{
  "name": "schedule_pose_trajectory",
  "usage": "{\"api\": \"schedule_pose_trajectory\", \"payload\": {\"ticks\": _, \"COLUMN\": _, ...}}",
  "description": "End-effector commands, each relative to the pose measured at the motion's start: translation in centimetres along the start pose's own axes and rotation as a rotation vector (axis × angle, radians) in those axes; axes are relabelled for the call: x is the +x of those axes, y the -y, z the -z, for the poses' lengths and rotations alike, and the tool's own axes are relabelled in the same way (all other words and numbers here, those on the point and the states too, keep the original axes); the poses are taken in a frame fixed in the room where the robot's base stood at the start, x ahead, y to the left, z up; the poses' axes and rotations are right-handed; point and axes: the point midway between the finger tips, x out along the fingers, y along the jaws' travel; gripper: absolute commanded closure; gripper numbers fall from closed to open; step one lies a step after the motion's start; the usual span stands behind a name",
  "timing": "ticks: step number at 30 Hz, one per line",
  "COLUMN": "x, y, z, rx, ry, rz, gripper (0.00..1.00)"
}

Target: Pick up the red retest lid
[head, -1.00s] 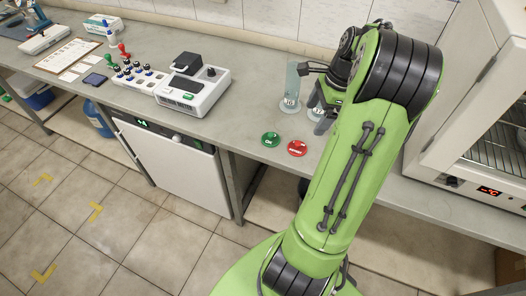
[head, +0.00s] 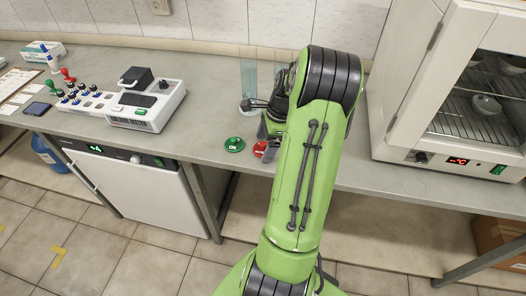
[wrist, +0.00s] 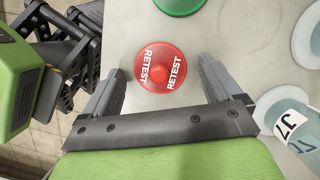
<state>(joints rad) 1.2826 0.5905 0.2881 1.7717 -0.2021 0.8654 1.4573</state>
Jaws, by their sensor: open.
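The red retest lid (wrist: 150,62) lies flat on the bench in the wrist view, with white RETEST lettering and a raised red knob. In the head view the red lid (head: 260,149) is partly hidden by my arm. My gripper (wrist: 163,75) is open and empty, its two fingers spread to either side of the lid's near part. I cannot tell how high the fingertips are above the bench. In the head view my gripper is largely hidden behind my own arm.
A green OK lid (head: 234,144) lies just left of the red one. A labelled glass cylinder (wrist: 292,125) stands close to the right finger. A white instrument (head: 147,105) and an oven (head: 450,90) stand on the bench (head: 205,140). The bench's front edge is near the lids.

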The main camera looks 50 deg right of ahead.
Motion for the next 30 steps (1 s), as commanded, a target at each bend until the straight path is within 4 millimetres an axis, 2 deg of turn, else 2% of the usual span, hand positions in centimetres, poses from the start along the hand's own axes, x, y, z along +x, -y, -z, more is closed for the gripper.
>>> {"api": "schedule_pose_trajectory", "payload": {"ticks": 3, "x": -0.1, "y": -0.1, "z": 0.0, "rx": 0.001, "ry": 0.001, "rz": -0.003, "gripper": 0.1}}
{"api": "schedule_pose_trajectory", "payload": {"ticks": 14, "x": -0.1, "y": -0.1, "z": 0.0, "rx": 0.0, "ry": 0.001, "rz": -0.003, "gripper": 0.65}}
{"api": "schedule_pose_trajectory", "payload": {"ticks": 20, "x": -0.1, "y": -0.1, "z": 0.0, "rx": 0.0, "ry": 0.001, "rz": -0.002, "gripper": 0.65}}
{"api": "schedule_pose_trajectory", "payload": {"ticks": 23, "x": -0.8, "y": 0.0, "z": -0.2, "rx": -0.001, "ry": 0.0, "rz": 0.0, "gripper": 0.65}}
{"api": "schedule_pose_trajectory", "payload": {"ticks": 26, "x": -2.8, "y": 0.0, "z": -0.8, "rx": -0.001, "ry": 0.0, "rz": 0.002, "gripper": 0.66}}
{"api": "schedule_pose_trajectory", "payload": {"ticks": 30, "x": -6.5, "y": 0.0, "z": -2.0, "rx": -0.001, "ry": 0.0, "rz": 0.002, "gripper": 0.66}}
